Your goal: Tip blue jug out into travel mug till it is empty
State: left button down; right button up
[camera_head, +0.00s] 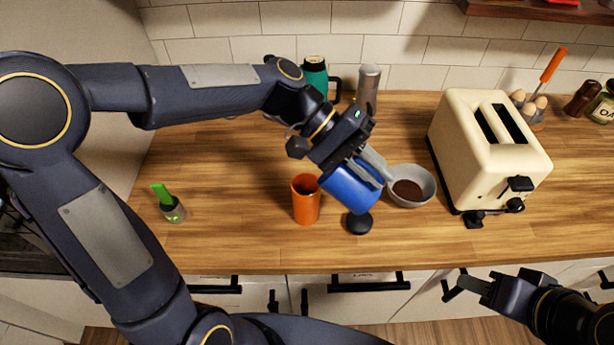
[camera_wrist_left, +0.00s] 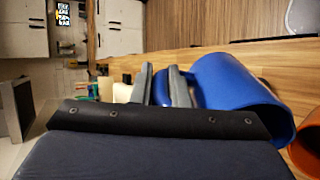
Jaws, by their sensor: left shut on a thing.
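The blue jug (camera_head: 348,188) is tilted over in the air, just right of the orange travel mug (camera_head: 306,200). My left gripper (camera_head: 375,165) is shut on the jug at its right side; the exact hold is partly hidden. In the left wrist view the jug (camera_wrist_left: 228,85) lies on its side, its open mouth towards the orange mug (camera_wrist_left: 308,145) at the right edge. No stream shows, and the jug's contents are hidden. The mug stands upright on the counter. My right gripper (camera_head: 475,286) is low at the right, in front of the cabinets; its jaw gap is unclear.
A grey bowl (camera_head: 425,193) with dark contents stands right of the jug. A black round object (camera_head: 358,224) lies below the jug. A cream toaster (camera_head: 490,150) stands further right. A teal flask (camera_head: 314,75) and grey cylinder (camera_head: 368,88) stand behind. The counter left of the mug is mostly clear.

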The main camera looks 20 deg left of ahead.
pick_arm(q)
jog(key=shift+f, duration=0.25)
jog(key=shift+d+f+y+p, duration=0.15)
jog(key=shift+f+y+p, duration=0.05)
jog(key=shift+y+p, duration=0.4)
jog(key=s+d+f+t+y+p, duration=0.1)
jog(key=d+f+y+p, duration=0.1)
jog(key=d+f+y, duration=0.2)
jog(key=s+d+f+t+y+p, duration=0.1)
jog(key=d+f+t+y+p, duration=0.1)
jog(key=f+y, duration=0.4)
jog(key=shift+d+f+p, duration=0.85)
jog(key=shift+d+f, duration=0.35)
jog(key=shift+f, duration=0.15)
